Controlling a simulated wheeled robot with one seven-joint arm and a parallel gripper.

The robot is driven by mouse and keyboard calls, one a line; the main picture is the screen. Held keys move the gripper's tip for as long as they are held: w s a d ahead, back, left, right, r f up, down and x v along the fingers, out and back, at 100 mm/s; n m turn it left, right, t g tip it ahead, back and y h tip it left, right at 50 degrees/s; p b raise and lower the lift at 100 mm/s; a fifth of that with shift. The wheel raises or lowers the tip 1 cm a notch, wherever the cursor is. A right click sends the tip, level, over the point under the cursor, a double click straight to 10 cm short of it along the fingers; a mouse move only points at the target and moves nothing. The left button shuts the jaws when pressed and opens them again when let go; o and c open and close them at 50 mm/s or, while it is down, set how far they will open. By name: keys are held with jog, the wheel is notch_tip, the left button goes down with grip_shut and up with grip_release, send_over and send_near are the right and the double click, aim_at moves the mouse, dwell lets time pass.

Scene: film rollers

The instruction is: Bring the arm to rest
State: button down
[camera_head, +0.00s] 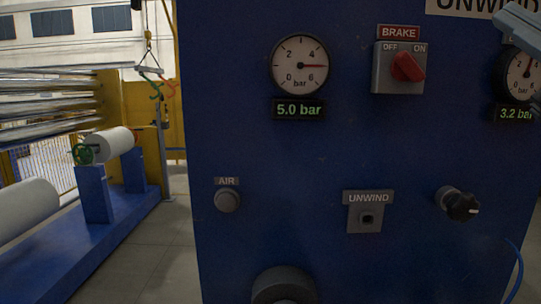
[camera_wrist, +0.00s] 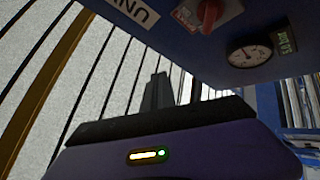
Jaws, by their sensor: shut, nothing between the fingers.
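My gripper (camera_wrist: 158,92) shows in the wrist view, with its dark fingers together and nothing between them. It is apart from the blue control panel (camera_head: 300,150), whose underside and lettering show above it in the wrist view. In the head view the fingers are not in view. A pale blue-grey part at the upper right edge there looks like a piece of my arm, in front of the panel's corner.
The panel carries a red BRAKE switch (camera_head: 407,67), a 5.0 bar gauge (camera_head: 300,65), a second gauge reading 3.2 bar, an AIR button (camera_head: 227,200), an UNWIND socket (camera_head: 367,219) and a black knob (camera_head: 461,206). White rollers (camera_head: 108,145) stand left. Floor between is clear.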

jog(key=s+d+f+m+h, duration=0.25)
jog(key=f+m+h, duration=0.65)
jog(key=f, duration=0.7)
jog(key=s+d+f+m+h, duration=0.1)
jog(key=s+f+m+h, duration=0.35)
jog(key=f+m, duration=0.85)
jog(key=s+a+f+n+g+y, duration=0.1)
jog(key=s+a+f+n+g, duration=0.1)
jog(key=s+f, duration=0.6)
jog(key=s+a+f+n+g+y, duration=0.2)
jog(key=s+a+f+g, duration=0.2)
jog(key=s+f, duration=0.4)
jog(key=s+a+f+n+g+y, duration=0.2)
jog(key=s+a+f, duration=0.3)
jog(key=s+f, duration=0.4)
notch_tip(320, 180, down, 5)
jog(key=shift+a+r+g, duration=0.1)
jog(key=shift+a+g, duration=0.05)
jog(key=shift+g, duration=0.45)
